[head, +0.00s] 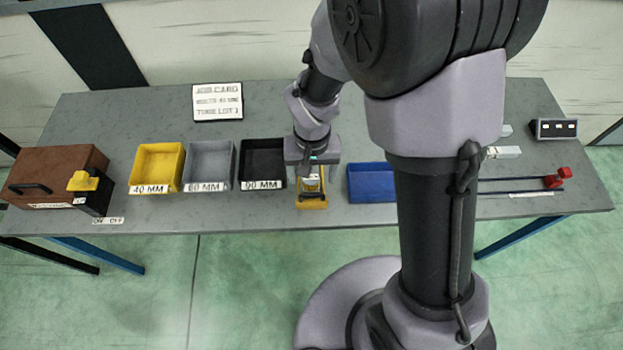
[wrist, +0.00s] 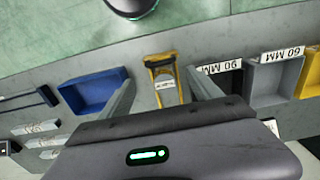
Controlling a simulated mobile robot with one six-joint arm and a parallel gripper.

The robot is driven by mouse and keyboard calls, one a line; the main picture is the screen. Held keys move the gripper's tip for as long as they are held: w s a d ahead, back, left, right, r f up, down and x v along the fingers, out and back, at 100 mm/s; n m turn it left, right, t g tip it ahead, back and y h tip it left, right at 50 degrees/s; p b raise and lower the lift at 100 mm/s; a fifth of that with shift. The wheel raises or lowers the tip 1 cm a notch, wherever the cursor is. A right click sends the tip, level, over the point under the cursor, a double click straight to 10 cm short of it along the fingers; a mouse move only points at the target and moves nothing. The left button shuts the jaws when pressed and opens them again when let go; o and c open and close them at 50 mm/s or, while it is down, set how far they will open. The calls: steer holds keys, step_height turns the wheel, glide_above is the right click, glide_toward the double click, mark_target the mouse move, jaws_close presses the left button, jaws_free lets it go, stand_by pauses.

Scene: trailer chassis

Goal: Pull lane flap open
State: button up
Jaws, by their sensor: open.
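A small yellow frame with a white label (wrist: 163,62) lies on the bench, and I take it to be the lane flap, though I cannot be sure. Its front part (head: 312,205) shows below my gripper (head: 312,178) in the head view. In the wrist view, my gripper (wrist: 160,80) is open and empty, with one finger on each side of the yellow frame. I cannot tell how high the fingers are above it. The gripper body hides the frame's rear end.
Yellow (head: 157,166), grey (head: 209,164) and black (head: 263,163) bins stand left of my gripper. A blue tray (head: 371,184) is to its right. A brown box (head: 55,172) is far left, and a red-ended clamp-like piece (head: 555,180) is far right.

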mark_target(312, 194)
step_height(312, 194, down, 8)
steer(key=shift+s+f+b, duration=0.1)
steer(key=shift+b, duration=0.55)
steer(key=shift+c, duration=0.4)
jaws_close()
